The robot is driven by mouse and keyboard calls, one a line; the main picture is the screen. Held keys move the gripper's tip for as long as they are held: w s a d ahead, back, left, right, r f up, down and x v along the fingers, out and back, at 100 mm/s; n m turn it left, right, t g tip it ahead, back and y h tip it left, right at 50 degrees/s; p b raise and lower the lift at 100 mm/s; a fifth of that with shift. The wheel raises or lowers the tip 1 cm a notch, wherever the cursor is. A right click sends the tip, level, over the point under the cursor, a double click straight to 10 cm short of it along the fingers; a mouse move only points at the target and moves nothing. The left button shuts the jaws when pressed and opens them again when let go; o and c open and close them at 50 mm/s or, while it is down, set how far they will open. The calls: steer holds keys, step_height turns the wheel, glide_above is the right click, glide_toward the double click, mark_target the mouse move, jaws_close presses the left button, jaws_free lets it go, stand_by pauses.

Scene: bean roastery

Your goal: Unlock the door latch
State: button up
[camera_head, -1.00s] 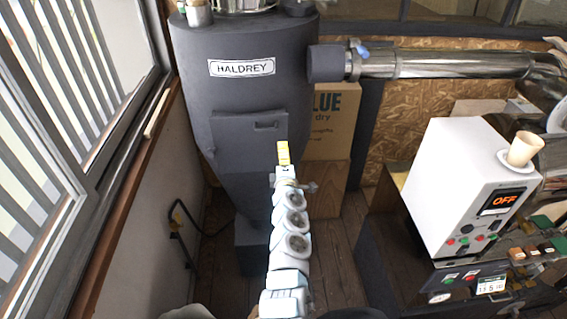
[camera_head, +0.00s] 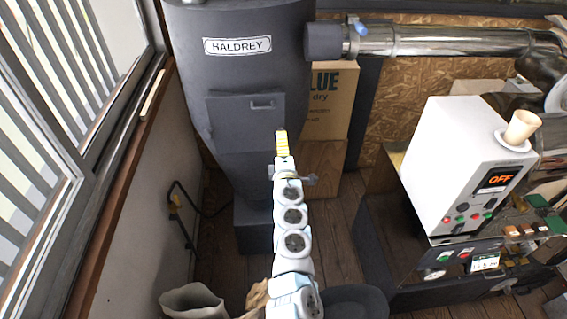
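The grey hatch door (camera_head: 232,122) is on the front of the dark grey HALDREY cylinder. A small slotted latch or handle (camera_head: 262,104) sits near the upper right of this door. It looks closed, but I cannot tell how the latch is set. My gripper (camera_head: 281,135), with a yellow end, is at the tip of my pale arm. In the picture it lies below and slightly right of the latch, with a gap between them. Its fingers are too small and end-on to tell open from shut. I cannot tell how far it is from the door in depth.
A slatted window (camera_head: 60,120) and wall run along the left. Cardboard boxes (camera_head: 330,100) stand right of the cylinder under a metal duct (camera_head: 440,40). A white control box (camera_head: 462,165) with a cup (camera_head: 522,127) is at right. An open sack (camera_head: 192,302) is at the bottom.

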steer(key=s, duration=0.7)
steer(key=shift+d, duration=0.3)
stand_by(0.4)
stand_by(0.5)
